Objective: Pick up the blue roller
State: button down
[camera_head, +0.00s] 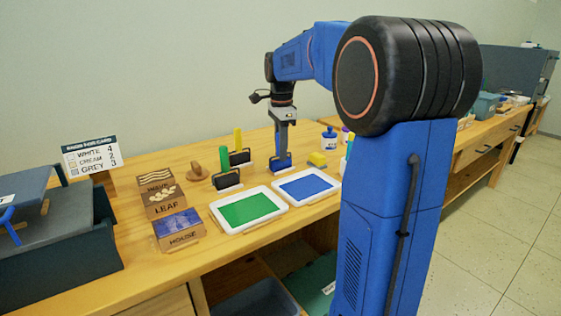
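My gripper (283,146) points straight down over the back of the wooden table. Directly below it and close to its fingers is a blue object (281,164), which looks like the blue roller. Its upper part is hidden by or merges with my gripper. The fingers are too small to show whether they are open or shut on it. To the left, a roller with a green handle (223,156) and one with a yellow handle (238,138) stand upright in dark holders.
A white tray of green paint (279,206) and a white tray of blue paint (333,184) lie in front. A yellow block (317,159) and a bottle (329,139) stand to the right of my gripper.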

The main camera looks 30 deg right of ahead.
notch_tip(320, 180, up, 10)
dwell(0.8)
jog(key=c, duration=2.5)
grip_release()
